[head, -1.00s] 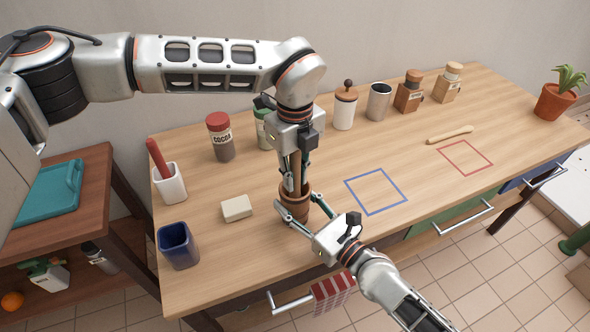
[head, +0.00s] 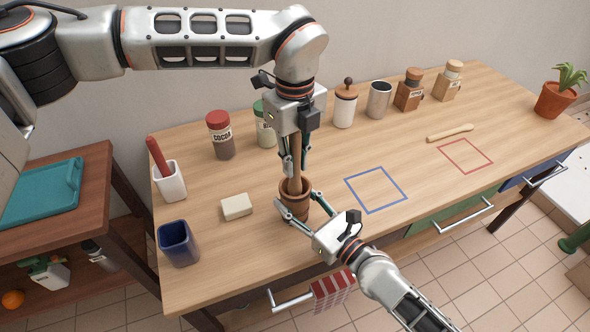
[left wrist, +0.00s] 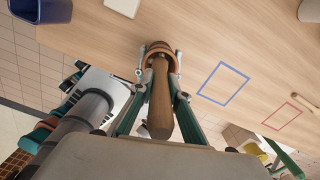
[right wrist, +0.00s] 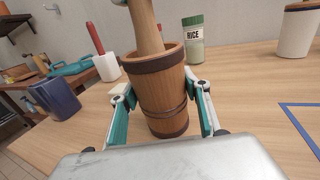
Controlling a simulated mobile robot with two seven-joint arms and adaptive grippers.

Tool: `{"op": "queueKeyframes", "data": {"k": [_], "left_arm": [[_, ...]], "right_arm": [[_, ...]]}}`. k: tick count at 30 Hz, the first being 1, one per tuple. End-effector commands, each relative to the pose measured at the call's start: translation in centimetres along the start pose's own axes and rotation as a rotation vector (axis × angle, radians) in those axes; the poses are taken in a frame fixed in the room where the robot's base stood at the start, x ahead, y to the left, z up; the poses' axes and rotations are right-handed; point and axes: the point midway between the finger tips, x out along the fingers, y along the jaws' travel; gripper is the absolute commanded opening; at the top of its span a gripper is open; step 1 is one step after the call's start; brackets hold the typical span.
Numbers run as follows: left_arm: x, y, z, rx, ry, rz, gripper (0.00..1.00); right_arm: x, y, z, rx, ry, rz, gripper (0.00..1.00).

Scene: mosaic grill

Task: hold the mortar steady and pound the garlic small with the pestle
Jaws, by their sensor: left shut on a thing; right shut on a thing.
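The wooden mortar (head: 293,204) stands upright on the table near its front edge, with dark bands that show in the right wrist view (right wrist: 162,95). My right gripper (head: 294,212) is shut around the mortar's sides. The wooden pestle (head: 296,170) stands nearly upright with its lower end inside the mortar; it also shows in the left wrist view (left wrist: 160,100). My left gripper (head: 296,160) is above the mortar, shut on the pestle's shaft. The garlic is not visible; the inside of the mortar is hidden.
A pale block (head: 237,207), a blue cup (head: 178,244) and a white holder (head: 170,182) stand left of the mortar. Jars, including the cocoa jar (head: 220,138), line the back. The blue square outline (head: 376,190) to the right is empty, with clear table around it.

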Motion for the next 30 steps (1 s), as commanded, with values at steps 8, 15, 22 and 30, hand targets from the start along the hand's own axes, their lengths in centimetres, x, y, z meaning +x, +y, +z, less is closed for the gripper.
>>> {"op": "queueKeyframes", "data": {"k": [8,15,22,30], "left_arm": [[0.9,0.0,0.0,0.001,0.001,0.0,0.0],[2.4,0.0,0.0,0.0,0.001,0.001,0.0],[3.8,0.0,0.0,0.0,0.0,0.0,0.0],[3.6,-0.1,0.0,0.0,-0.001,-0.001,0.0]], "right_arm": [[0.0,0.0,0.0,0.0,0.001,0.001,0.17],[0.0,0.0,0.0,0.0,0.001,0.001,0.17],[0.0,0.0,0.0,0.0,0.001,0.0,0.17],[0.0,0.0,0.0,0.0,0.001,0.001,0.17]]}}
